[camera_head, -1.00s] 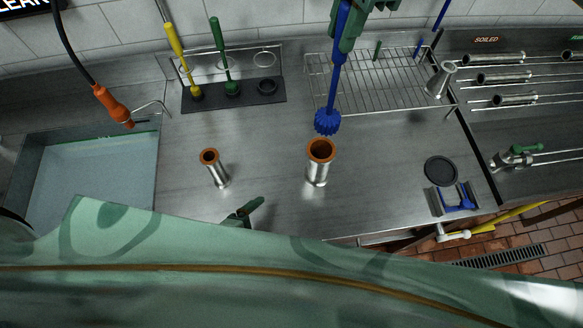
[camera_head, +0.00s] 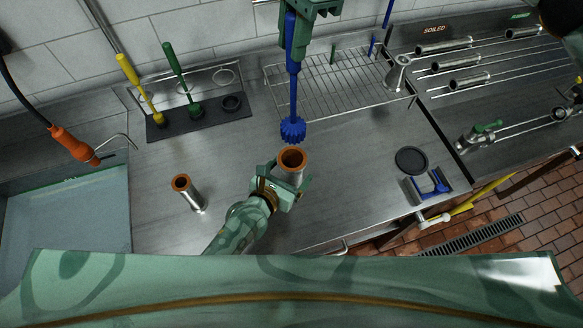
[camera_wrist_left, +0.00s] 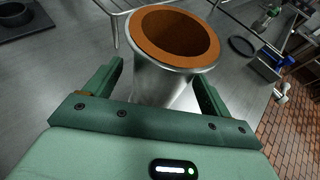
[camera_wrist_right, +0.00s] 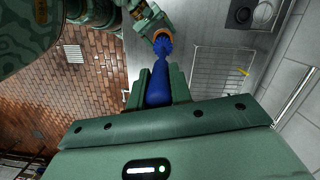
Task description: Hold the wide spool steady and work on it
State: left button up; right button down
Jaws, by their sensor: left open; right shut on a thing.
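The wide spool (camera_head: 292,168) is a steel tube with an orange-brown rim, standing upright on the steel counter; it also fills the top of the left wrist view (camera_wrist_left: 165,80). My left gripper (camera_head: 289,186) is open, with one finger on either side of the spool. A gap shows between fingers and tube in the left wrist view. My right gripper (camera_head: 297,30) is shut on the handle of the blue brush (camera_head: 293,85). The brush points down, its bristle head just above the spool's mouth. In the right wrist view the handle (camera_wrist_right: 158,88) sits between the fingers.
A narrower spool (camera_head: 189,194) stands left on the counter. Yellow (camera_head: 140,88) and green (camera_head: 180,78) brushes stand in a black holder. A wire rack (camera_head: 330,80) lies behind. A black disc (camera_head: 411,160) lies right. A sink (camera_head: 70,215) is at far left.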

pick_arm(q)
jog(key=shift+x, duration=0.85)
jog(key=c, duration=1.4)
jog(key=shift+o, duration=0.2)
pick_arm(e)
jog(key=shift+s+a+f+m, duration=0.1)
jog(key=shift+f+m, duration=0.6)
jog(key=shift+f, duration=0.75)
